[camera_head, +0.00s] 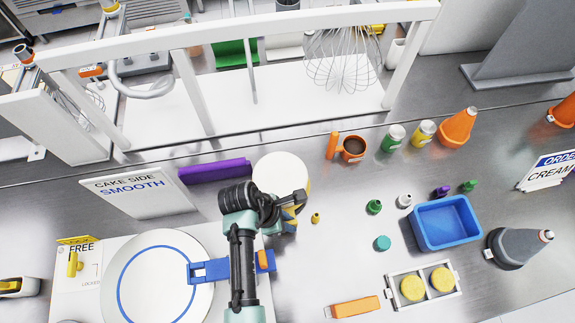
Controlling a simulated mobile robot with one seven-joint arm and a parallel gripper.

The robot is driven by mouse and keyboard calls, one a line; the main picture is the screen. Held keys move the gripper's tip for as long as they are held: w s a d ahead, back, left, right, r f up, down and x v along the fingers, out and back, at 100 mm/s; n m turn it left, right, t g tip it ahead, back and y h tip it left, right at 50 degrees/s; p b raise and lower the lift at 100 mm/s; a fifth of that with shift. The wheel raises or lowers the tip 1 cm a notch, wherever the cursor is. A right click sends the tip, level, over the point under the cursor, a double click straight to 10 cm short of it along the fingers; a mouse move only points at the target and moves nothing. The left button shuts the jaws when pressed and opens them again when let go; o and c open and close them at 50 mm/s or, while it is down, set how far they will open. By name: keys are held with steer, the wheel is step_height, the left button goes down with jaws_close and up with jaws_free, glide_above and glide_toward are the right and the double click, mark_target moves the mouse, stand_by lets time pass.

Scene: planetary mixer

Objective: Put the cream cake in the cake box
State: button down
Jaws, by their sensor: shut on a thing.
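A round, pale, flat-topped thing (280,172) stands at the middle of the counter. It may be the cream cake, but I cannot be sure. My gripper (291,212) is at its near side, pointing away from my arm. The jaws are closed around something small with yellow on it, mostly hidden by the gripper. I cannot tell whether the jaws touch the pale round thing. Two yellow round cakes (412,288) sit side by side in a pale, shallow holder (394,279) at the lower right. I cannot pick out a cake box for certain.
A white round plate with a blue ring (150,285) lies at the lower left, with a blue bracket (208,271) beside it. A blue tray (445,222), small bottles (374,207), an orange mug (353,149) and cones (457,127) stand right. A white rack (240,30) spans the back.

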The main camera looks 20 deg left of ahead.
steer(key=shift+w+f, duration=0.1)
steer(key=shift+f, duration=1.4)
steer(key=c, duration=0.9)
jaws_free()
steer(key=shift+f, duration=0.1)
steer(key=shift+o, duration=0.2)
steer(key=v, duration=1.2)
